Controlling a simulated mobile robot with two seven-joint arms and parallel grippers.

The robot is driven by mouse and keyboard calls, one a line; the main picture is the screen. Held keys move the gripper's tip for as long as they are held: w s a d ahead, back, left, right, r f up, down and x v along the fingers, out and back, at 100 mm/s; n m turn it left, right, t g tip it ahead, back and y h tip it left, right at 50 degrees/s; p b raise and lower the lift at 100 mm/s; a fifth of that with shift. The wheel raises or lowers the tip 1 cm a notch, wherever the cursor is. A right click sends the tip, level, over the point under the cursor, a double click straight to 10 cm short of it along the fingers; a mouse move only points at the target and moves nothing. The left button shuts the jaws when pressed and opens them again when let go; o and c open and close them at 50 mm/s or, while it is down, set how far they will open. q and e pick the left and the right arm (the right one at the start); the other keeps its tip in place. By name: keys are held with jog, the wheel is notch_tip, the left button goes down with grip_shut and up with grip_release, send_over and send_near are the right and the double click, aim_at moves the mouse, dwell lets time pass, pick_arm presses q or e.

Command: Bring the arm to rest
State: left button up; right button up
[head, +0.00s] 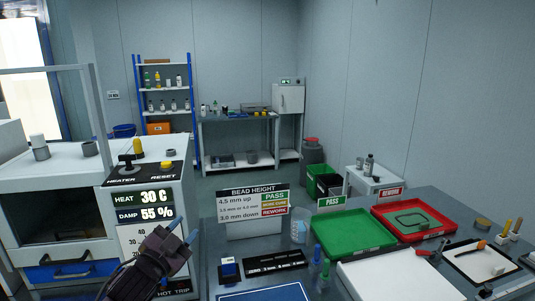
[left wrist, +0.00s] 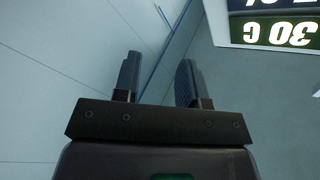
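My left gripper (head: 184,231) is raised in front of the panel fixture (head: 150,215), at the lower left of the head view. In the left wrist view its two fingers (left wrist: 156,75) stand apart with nothing between them. The panel shows a heat readout of 30 C (head: 153,196) and a damp readout of 55 % (head: 156,214). My gripper covers part of the white chart below the readouts. My right gripper is not in view.
A bead height sign (head: 253,212) stands on the bench right of my gripper.

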pick_arm(q)
jog(key=s+a+f+n+g+y, duration=0.3)
jog(key=s+a+f+n, duration=0.1)
jog(key=s+f, duration=1.1)
jog(key=s+a+f+n+g+y, duration=0.3)
jog(key=s+f+n, duration=0.4)
jog(key=s+f, duration=0.8)
jog(key=shift+a+f+g+y+b, duration=0.35)
jog(key=shift+a+f+g+y, duration=0.1)
jog(key=shift+a+y, duration=0.1)
jog(key=shift+s, duration=0.1)
